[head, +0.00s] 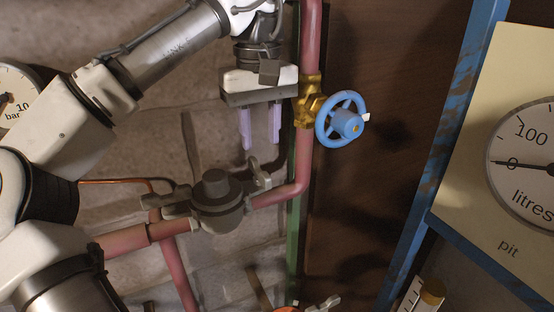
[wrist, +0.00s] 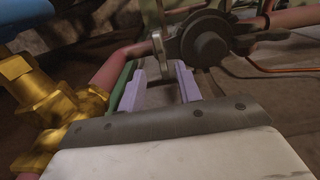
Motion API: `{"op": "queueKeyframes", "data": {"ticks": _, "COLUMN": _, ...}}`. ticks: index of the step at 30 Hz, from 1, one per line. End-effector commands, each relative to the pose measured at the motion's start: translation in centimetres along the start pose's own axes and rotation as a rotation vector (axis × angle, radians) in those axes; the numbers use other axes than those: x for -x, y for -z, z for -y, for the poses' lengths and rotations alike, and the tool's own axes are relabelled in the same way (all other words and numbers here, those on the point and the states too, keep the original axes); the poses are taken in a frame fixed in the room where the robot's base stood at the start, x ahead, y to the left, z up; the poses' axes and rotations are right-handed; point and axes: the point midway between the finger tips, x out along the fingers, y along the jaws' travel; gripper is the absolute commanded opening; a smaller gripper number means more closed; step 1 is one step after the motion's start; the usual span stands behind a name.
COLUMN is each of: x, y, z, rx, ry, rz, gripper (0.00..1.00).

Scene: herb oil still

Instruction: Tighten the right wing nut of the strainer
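The strainer (head: 217,204) is a dark grey body with a round cap, set in the red pipe; it also shows in the wrist view (wrist: 207,42). Its right wing nut (head: 262,174) is a grey upright wing on the strainer's right side, and it shows in the wrist view (wrist: 158,48) just beyond and between my fingertips. My gripper (head: 260,142) points down above the strainer, up and near the right wing nut. Its two lavender fingers, also in the wrist view (wrist: 160,78), are apart with nothing between them. The fingertips look clear of the nut.
A brass valve (head: 309,106) with a blue handwheel (head: 341,119) stands right beside my gripper on the upright red pipe (head: 304,160). A thin copper tube (head: 115,181) runs left of the strainer. A litres gauge (head: 525,160) is at far right. A stone wall lies behind.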

Motion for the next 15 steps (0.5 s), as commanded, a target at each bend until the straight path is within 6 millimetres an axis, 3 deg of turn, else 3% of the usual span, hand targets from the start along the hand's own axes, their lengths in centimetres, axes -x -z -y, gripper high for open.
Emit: {"op": "queueKeyframes", "data": {"ticks": 15, "x": -6.1, "y": 0.0, "z": -0.1, "rx": 0.000, "ry": -0.003, "rz": -0.002, "gripper": 0.34}}
